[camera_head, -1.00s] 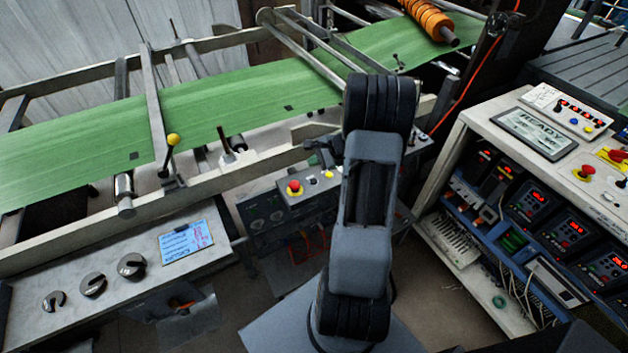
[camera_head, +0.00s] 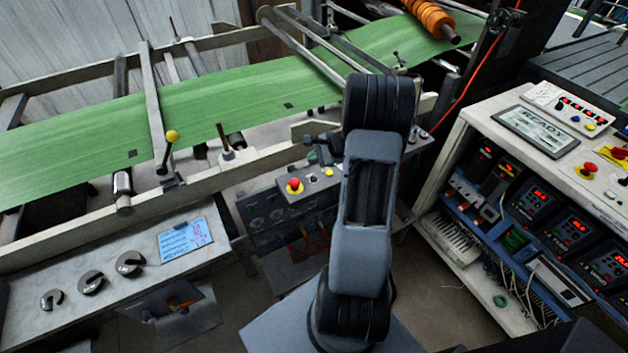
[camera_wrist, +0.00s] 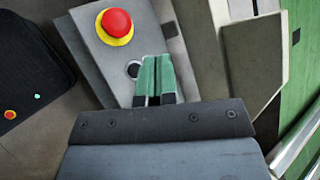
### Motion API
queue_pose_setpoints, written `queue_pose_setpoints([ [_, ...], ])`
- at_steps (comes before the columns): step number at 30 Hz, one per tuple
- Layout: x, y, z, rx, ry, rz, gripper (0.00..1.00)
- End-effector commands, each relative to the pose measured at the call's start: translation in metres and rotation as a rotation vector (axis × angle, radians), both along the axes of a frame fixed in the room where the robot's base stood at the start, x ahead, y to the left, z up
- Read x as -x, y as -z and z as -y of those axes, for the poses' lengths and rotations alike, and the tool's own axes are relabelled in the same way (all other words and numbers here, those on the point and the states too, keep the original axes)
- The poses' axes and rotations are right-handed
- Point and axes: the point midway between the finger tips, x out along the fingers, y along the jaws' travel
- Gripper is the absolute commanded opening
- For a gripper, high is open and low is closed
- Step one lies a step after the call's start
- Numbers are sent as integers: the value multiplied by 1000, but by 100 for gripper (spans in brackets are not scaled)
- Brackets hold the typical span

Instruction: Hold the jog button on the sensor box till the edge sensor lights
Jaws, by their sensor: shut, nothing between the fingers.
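The sensor box (camera_head: 308,190) is a grey box below the green web. In the wrist view its grey top (camera_wrist: 118,62) carries a red mushroom button (camera_wrist: 117,22) on a yellow ring and a small dark round button (camera_wrist: 133,69) in a pale ring. The head view also shows a small yellow cap (camera_head: 328,172) at its right end. My gripper (camera_wrist: 157,57) is shut and empty, its green fingers together just right of the dark button in the wrist view. I cannot tell whether they touch the box. I cannot make out the edge sensor's light.
The green web (camera_head: 240,95) runs over rails behind the box. At right is a control cabinet with a READY display (camera_head: 537,131) and another red stop button (camera_head: 586,168).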

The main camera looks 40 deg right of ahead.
Motion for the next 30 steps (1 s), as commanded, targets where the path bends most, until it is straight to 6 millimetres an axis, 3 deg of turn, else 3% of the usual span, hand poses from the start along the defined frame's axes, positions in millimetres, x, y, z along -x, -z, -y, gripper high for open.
queue_pose_setpoints([
  [15,0,66,0,1,0,0,0],
  [30,0,72,0,1,-1,0,0],
])
